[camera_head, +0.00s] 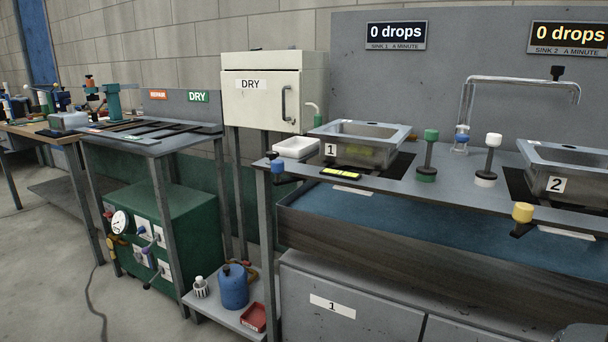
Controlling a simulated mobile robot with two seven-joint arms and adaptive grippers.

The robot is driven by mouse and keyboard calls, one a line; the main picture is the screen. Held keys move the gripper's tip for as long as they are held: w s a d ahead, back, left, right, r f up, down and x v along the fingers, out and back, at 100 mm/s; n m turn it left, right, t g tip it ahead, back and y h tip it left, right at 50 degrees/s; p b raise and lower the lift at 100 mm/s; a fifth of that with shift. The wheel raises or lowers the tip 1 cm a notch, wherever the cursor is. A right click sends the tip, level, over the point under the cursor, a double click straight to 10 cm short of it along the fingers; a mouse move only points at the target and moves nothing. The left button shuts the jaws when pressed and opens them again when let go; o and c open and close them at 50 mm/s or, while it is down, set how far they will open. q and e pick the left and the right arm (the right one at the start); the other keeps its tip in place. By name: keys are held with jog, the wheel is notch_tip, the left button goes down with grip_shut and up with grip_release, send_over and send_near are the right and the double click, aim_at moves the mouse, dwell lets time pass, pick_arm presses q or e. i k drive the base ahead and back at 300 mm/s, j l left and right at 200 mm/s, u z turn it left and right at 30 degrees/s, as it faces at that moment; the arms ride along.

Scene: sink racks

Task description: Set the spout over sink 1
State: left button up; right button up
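The spout (520,80) is a bent metal pipe that rises behind the counter between the two sinks. It reaches to the right, and its down-turned end hangs on the sink 2 side. A black knob (557,73) stands on top near that end. Sink 1 (385,131), a metal basin marked "1", sits to the left with something yellowish inside. Sink 2 (590,155), marked "2", is at the right and partly cut off by the picture edge. Neither of my grippers is in view.
A white tray (296,147) is left of sink 1. Signs above read "0 drops" (396,35). A white DRY cabinet (262,110) stands left.

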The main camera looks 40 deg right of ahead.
aim_at(557, 71)
jog(key=z, duration=2.35)
